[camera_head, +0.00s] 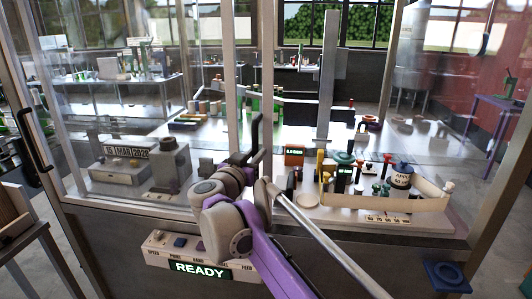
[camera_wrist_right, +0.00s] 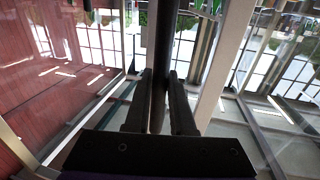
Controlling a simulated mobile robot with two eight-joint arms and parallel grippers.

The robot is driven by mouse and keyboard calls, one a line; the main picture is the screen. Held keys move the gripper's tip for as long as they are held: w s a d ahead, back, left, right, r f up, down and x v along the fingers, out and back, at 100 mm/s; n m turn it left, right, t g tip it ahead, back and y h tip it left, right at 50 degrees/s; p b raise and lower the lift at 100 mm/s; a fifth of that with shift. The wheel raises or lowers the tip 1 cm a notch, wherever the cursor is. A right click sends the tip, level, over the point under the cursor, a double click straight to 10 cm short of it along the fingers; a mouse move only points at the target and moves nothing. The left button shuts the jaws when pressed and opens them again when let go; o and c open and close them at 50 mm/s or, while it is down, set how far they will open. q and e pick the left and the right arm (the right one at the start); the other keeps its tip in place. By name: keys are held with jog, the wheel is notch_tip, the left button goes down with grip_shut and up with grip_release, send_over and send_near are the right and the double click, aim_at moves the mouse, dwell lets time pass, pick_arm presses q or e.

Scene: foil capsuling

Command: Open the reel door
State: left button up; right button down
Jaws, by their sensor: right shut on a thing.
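My right gripper (camera_head: 256,158) is in front of the glass enclosure and shut on a dark upright handle (camera_head: 255,130) near the middle frame posts. In the right wrist view the two fingers (camera_wrist_right: 161,78) close around the dark bar of the handle (camera_wrist_right: 164,40). The glass panel right of the handle looks in on the machine's right half; I cannot tell whether the door stands shut or slightly ajar. Inside at the right is a labelled reel (camera_head: 400,176) with a pale band beside it. My left gripper is not in view.
Another dark handle (camera_head: 34,140) is on the left frame. A panel with a green READY display (camera_head: 199,269) is below the enclosure. A long pale rod (camera_head: 325,243) slants from the gripper area to the bottom right. A blue pad (camera_head: 446,276) lies at lower right.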

jog(key=shift+r, duration=0.1)
jog(key=c, duration=0.8)
grip_release()
jog(key=shift+w, duration=0.1)
jog(key=shift+o, duration=0.2)
jog(key=b+v, duration=0.1)
jog(key=v, duration=1)
jog(key=shift+w+d, duration=0.1)
